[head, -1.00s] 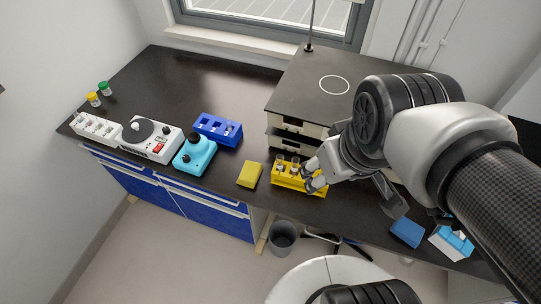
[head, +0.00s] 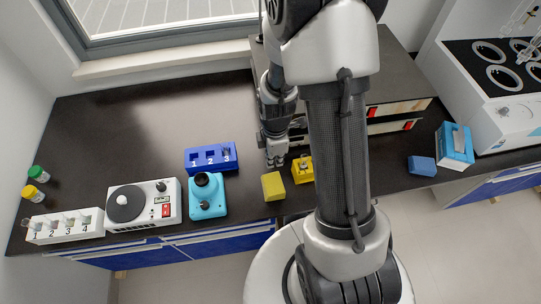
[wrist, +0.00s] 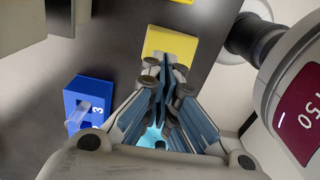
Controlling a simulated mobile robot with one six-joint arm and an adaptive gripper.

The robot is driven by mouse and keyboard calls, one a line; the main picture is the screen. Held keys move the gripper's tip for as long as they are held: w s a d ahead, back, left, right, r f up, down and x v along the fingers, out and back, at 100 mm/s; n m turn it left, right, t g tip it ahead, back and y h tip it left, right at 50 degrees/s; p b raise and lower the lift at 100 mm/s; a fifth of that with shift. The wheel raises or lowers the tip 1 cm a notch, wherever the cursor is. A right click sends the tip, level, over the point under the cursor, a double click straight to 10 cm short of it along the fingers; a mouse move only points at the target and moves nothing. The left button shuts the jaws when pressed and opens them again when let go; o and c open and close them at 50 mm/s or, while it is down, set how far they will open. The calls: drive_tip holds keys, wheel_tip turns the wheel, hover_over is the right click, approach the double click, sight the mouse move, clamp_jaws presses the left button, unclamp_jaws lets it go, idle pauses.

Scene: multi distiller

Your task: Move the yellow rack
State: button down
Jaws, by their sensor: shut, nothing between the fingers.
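The yellow rack (head: 302,168) stands on the dark bench, just right of a plain yellow block. My arm hides its right part, and small tube tops show in it. My gripper (head: 276,162) is shut and empty, left of the rack and behind the yellow block (head: 273,187). In the wrist view the closed fingertips (wrist: 167,72) point toward the yellow block (wrist: 172,40).
A blue numbered rack (head: 210,158) and a cyan device (head: 207,197) stand left of my gripper. Further left are a white stirrer (head: 143,204) and a white numbered rack (head: 65,226). Stacked boxes (head: 399,108) stand behind my arm. The back left bench is clear.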

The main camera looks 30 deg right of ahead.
sight(275, 178)
wheel_tip(275, 178, down, 10)
drive_tip(key=b, duration=0.3)
drive_tip(key=shift+s+d+f, duration=0.1)
drive_tip(key=shift+s+d, duration=0.05)
drive_tip(key=d, duration=0.3)
drive_tip(key=shift+s+d+r, duration=0.2)
drive_tip(key=shift+s+r, duration=0.15)
drive_tip(key=shift+d, duration=0.2)
drive_tip(key=s+d, duration=0.1)
drive_tip(key=d, duration=0.5)
drive_tip(key=s+d, duration=0.2)
drive_tip(key=d, duration=0.5)
drive_tip(key=s+d, duration=0.2)
drive_tip(key=d, duration=0.4)
drive_tip(key=shift+d+b, duration=0.4)
